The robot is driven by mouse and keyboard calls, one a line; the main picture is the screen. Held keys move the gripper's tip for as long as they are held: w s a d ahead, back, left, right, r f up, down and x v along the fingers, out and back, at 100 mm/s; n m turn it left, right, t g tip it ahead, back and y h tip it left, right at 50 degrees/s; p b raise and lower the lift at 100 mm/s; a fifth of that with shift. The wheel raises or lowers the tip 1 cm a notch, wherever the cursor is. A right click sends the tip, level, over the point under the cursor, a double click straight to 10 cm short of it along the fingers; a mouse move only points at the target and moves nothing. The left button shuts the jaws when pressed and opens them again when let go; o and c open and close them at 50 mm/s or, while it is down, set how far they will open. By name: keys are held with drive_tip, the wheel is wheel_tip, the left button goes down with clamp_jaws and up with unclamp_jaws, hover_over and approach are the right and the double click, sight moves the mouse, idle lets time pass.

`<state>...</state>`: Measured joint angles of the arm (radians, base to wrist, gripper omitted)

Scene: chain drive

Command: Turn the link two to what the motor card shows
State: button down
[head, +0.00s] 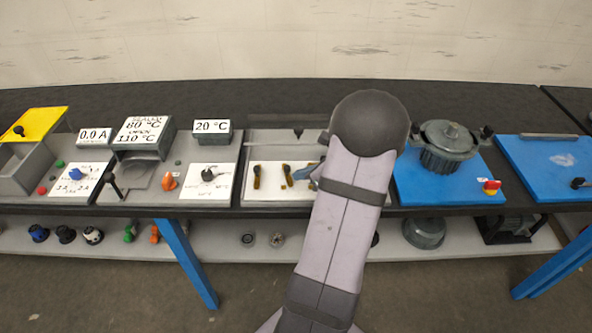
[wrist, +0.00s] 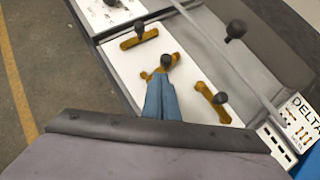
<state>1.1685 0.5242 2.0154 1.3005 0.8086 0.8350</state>
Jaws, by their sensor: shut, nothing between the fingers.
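Three brass links with dark knobs lie on a white plate (wrist: 115,60). The middle link (wrist: 174,58), apparently link two, sits between a link (wrist: 138,37) to its upper left and a link (wrist: 212,103) to its lower right, which points another way. In the head view the middle link (head: 286,174) and the left link (head: 257,177) show. My gripper (wrist: 162,78) has its blue fingers shut and empty, tips at the middle link by its knob, covering part of it; contact is unclear. A card marked DELTA (wrist: 298,108) shows small brass bars, too small to read surely.
A dark knob (wrist: 236,30) stands on the grey panel behind the plate. A grey motor (head: 448,143) on a blue board stands to the right. A panel with a 20 °C display (head: 211,127) is to the left. My arm hides part of the link station in the head view.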

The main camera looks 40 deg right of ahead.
drive_tip(key=s+d+f+v, duration=0.1)
drive_tip(key=v, duration=1.1)
drive_tip(key=x, duration=0.4)
drive_tip(key=p+x, duration=0.1)
drive_tip(key=x, duration=0.4)
drive_tip(key=shift+w+a+f, duration=0.1)
drive_tip(key=shift+w+a, duration=0.15)
drive_tip(key=shift+w, duration=0.1)
drive_tip(key=w, duration=0.1)
drive_tip(key=w+p, duration=0.1)
drive_tip(key=w, duration=0.1)
drive_tip(key=shift+a+f, duration=0.15)
drive_tip(key=shift+f, duration=0.05)
drive_tip(key=shift+w+f+p, duration=0.1)
drive_tip(key=shift+w+p, duration=0.35)
drive_tip(key=shift+w, duration=0.3)
drive_tip(key=shift+a, duration=0.1)
